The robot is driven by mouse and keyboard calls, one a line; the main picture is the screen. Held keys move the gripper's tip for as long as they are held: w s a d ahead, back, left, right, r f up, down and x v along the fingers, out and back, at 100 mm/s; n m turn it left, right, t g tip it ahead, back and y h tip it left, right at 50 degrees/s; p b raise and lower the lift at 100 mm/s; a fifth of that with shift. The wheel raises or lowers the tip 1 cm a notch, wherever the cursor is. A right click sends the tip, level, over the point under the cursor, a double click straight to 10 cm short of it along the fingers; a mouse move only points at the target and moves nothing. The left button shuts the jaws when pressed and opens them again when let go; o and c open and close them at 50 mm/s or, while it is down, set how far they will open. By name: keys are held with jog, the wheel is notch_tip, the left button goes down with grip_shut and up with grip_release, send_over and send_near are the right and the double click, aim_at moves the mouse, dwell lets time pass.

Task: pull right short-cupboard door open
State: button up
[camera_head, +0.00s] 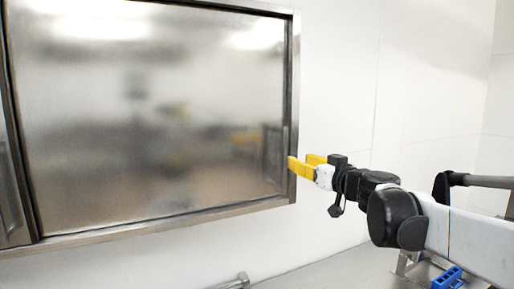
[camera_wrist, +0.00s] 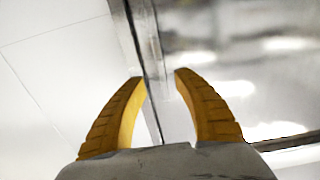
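The right short-cupboard door (camera_head: 150,125) is a large brushed-steel panel in a steel frame on the white wall. It looks shut in the head view. In the wrist view its shiny face (camera_wrist: 235,55) fills the right side. My gripper (camera_head: 301,162) has yellow fingers and is at the door's lower right edge, by the upright frame. In the wrist view my gripper (camera_wrist: 159,76) is open, its two fingers spread either side of a vertical steel edge (camera_wrist: 150,60). I cannot tell whether either finger touches it.
A steel counter (camera_head: 335,272) runs below the cupboard, with a blue object (camera_head: 447,279) at lower right. A strip of another panel (camera_head: 10,205) shows at the far left. The white wall (camera_head: 430,60) right of the cupboard is bare.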

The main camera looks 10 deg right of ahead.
aim_at(286, 155)
jog(key=p+x, duration=0.2)
jog(key=x, duration=0.7)
jog(key=shift+f, duration=0.2)
jog(key=shift+s+r, duration=0.1)
grip_shut()
